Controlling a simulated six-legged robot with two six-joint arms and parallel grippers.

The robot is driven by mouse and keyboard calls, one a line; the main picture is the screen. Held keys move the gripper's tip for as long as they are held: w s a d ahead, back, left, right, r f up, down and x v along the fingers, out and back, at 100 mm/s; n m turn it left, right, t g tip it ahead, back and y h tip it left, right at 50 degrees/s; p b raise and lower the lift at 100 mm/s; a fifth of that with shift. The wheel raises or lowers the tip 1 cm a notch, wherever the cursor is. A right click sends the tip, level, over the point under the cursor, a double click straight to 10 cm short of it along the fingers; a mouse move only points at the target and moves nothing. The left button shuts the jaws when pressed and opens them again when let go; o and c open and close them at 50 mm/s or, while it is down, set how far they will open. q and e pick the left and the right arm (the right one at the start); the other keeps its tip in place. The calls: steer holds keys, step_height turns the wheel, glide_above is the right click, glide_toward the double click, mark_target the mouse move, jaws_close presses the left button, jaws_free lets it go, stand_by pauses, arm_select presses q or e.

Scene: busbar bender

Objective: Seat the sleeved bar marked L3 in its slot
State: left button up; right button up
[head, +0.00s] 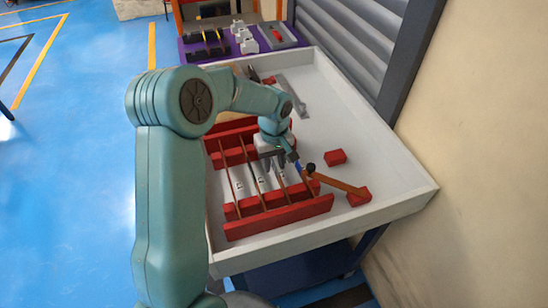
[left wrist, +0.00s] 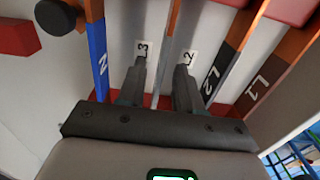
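A narrow grey-sleeved bar with a copper edge (left wrist: 163,70) shows edge-on in the left wrist view, in the place beside the floor tag L3 (left wrist: 143,48). I take it for the L3 bar; no mark on it is readable. It stands on edge across the red slotted rack (head: 280,215), and how deep it sits cannot be told. My left gripper (head: 273,162) is over the rack; in the left wrist view its fingers (left wrist: 158,82) are open, one on each side of the bar, with gaps. My right gripper is not in view.
Beside it stand the blue N bar (left wrist: 97,62), black L2 bar (left wrist: 216,70) and brown L1 bar (left wrist: 262,82). A loose red block (head: 335,157) lies on the white tray (head: 405,192).

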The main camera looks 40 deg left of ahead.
mark_target(274, 164)
arm_select(q)
step_height(274, 164, up, 16)
steer(key=shift+r+p, duration=0.2)
steer(key=shift+p, duration=0.1)
stand_by(0.5)
